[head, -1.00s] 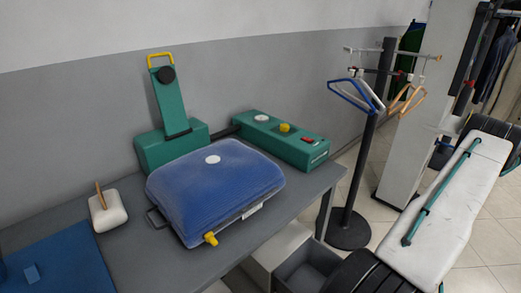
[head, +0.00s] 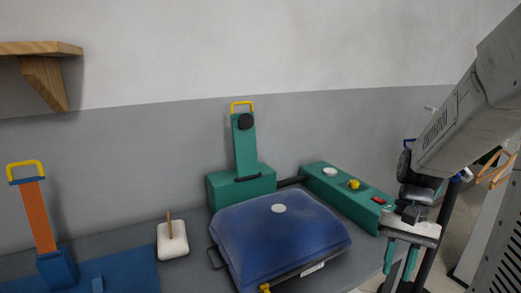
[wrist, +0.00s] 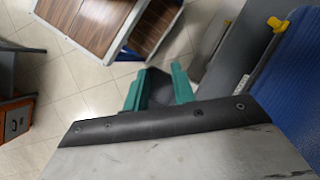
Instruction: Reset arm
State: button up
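My arm comes in from the right in the head view. My gripper (head: 400,264) has two teal fingers pointing down, to the right of the blue padded press and in front of the green control box. In the wrist view the fingers (wrist: 160,84) stand apart with nothing held between them. The blue padded press (head: 285,235) sits on the grey table. Its blue edge with a yellow knob also shows at the right of the wrist view (wrist: 296,62).
The green control box (head: 345,192) and a green upright with a yellow handle (head: 244,145) stand behind the press. A white block (head: 172,241), a blue mat (head: 125,277) and an orange upright (head: 38,218) are on the left. A wooden shelf (head: 40,48) is above. Tiled floor (wrist: 75,92) shows in the wrist view.

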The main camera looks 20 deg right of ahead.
jog(key=s+a+r+n+t+h, duration=0.2)
jog(key=a+r+n, duration=0.2)
jog(key=a, duration=0.3)
jog(key=s+a+r+n+t+h, duration=0.1)
jog(key=s+a+r+n+t, duration=0.1)
jog(key=a+r+n, duration=0.2)
jog(key=a+r, duration=0.2)
jog(key=a, duration=0.2)
jog(key=shift+s+t+h, duration=0.3)
jog(key=shift+s+h, duration=0.1)
jog(key=shift+a+r, duration=0.1)
